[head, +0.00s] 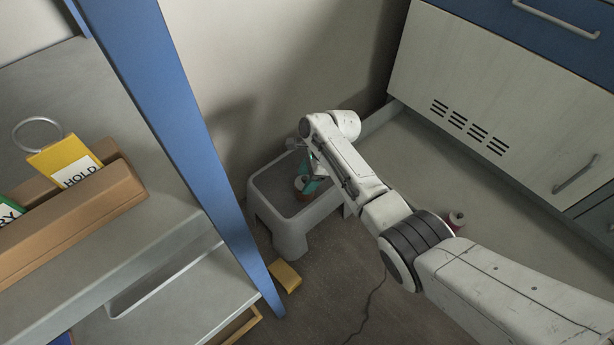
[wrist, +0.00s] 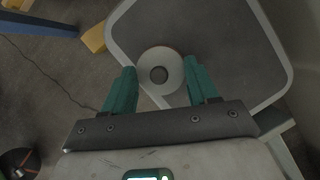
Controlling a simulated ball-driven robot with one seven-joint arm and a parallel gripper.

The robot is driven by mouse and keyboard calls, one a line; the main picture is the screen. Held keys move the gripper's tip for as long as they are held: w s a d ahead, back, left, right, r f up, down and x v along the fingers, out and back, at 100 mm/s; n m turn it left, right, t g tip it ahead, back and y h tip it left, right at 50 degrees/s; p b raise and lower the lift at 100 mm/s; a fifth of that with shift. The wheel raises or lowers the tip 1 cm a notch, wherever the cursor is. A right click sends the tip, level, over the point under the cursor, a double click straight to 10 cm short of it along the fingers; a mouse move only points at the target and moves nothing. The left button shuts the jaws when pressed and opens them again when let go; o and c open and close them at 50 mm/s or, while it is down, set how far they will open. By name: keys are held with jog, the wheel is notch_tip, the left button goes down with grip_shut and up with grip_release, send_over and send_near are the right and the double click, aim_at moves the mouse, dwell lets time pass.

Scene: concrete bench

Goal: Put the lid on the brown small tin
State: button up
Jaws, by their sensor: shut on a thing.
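My gripper (wrist: 160,66) has teal fingers on both sides of a pale round lid (wrist: 160,74) with a dark knob in its middle, and is shut on it. In the head view, my gripper (head: 308,178) is over the top of a grey step stool (head: 289,236). The lid (head: 299,183) shows there as a small pale patch beside a teal finger. The brown small tin (head: 306,195) shows just below it, partly hidden by my gripper. In the wrist view the lid covers nearly all of the tin. I cannot tell whether the lid touches the tin.
A blue post (head: 190,130) and a shelf with a brown tray (head: 75,210) stand to the left. A yellow block (head: 285,277) lies on the floor by the stool. A reddish spool (head: 455,218) is right of the stool. A cabinet (head: 500,100) stands behind.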

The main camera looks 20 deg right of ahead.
jog(key=shift+s+f, duration=0.1)
jog(key=shift+f, duration=0.25)
dwell(0.7)
jog(key=o, duration=0.9)
jog(key=shift+f, duration=0.1)
jog(key=shift+o, duration=1)
jog(key=shift+o, duration=0.3)
jog(key=shift+r, duration=0.2)
jog(key=shift+o, duration=0.8)
jog(key=shift+r+p, duration=0.2)
jog(key=shift+p, duration=0.1)
jog(key=shift+r+p, duration=3.4)
jog(key=shift+p, duration=0.2)
